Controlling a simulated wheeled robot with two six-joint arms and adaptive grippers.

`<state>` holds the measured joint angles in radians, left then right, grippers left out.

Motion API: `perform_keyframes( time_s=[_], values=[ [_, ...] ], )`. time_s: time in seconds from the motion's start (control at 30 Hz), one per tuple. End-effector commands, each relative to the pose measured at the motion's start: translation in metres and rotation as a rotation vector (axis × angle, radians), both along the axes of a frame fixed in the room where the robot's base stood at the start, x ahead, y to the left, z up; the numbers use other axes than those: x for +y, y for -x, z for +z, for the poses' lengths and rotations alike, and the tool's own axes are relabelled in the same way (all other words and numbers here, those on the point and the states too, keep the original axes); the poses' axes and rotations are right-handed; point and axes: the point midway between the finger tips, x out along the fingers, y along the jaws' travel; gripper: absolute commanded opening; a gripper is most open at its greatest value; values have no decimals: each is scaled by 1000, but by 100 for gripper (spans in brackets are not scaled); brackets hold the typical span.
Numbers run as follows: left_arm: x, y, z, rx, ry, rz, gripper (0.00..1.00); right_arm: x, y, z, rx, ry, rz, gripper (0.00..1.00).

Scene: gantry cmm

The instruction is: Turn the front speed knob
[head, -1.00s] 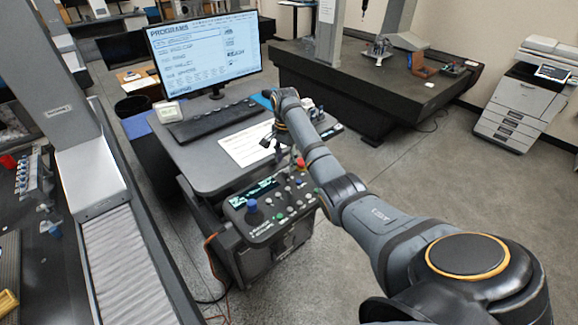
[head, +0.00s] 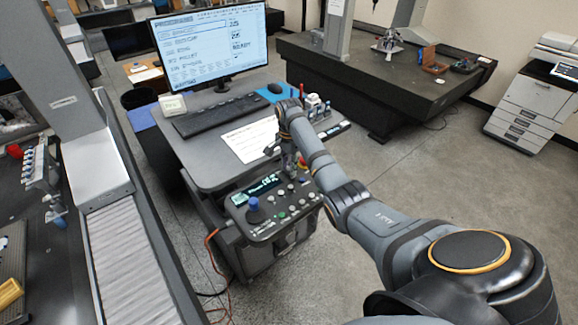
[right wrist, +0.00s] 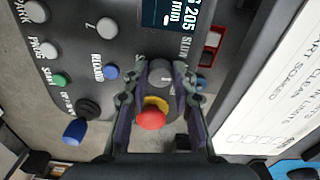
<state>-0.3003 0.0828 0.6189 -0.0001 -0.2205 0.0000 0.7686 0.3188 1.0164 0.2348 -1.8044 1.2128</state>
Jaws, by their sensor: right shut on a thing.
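The control panel (head: 270,212) faces up at the front of the desk, with a lit display (head: 258,187), a blue-topped joystick (head: 254,210) and several buttons. My right gripper (head: 291,164) reaches down to the panel's far right part. In the right wrist view, my right gripper (right wrist: 160,72) is shut on a round grey knob (right wrist: 159,78), one finger on each side of it. The knob sits beside the display; in the head view the gripper hides it. My left gripper is not in view.
A red button with a yellow collar (right wrist: 151,116) sits close to the knob, between the finger bases. Blue (right wrist: 110,73) and green (right wrist: 59,80) buttons are nearby. A monitor (head: 212,45), keyboard (head: 218,115) and paper sheet (head: 250,138) are on the desk.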

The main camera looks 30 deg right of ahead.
Motion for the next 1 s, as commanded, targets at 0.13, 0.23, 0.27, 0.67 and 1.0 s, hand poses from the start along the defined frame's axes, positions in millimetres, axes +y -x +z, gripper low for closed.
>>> perform_keyframes(
  time_s=[0.13, 0.23, 0.27, 0.67, 1.0],
  values=[
    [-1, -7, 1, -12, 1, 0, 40, -1, 0, 0, 0, 2, 7, 0],
    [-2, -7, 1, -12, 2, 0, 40, -1, 0, 0, 0, 2, 29, 0],
    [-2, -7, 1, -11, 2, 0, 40, -1, 0, 0, 0, 2, 39, 0],
    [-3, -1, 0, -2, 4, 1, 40, -1, 0, 1, -1, 3, 326, 0],
    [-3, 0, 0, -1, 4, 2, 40, -1, 0, 1, -2, 3, 617, 0]
  ],
)
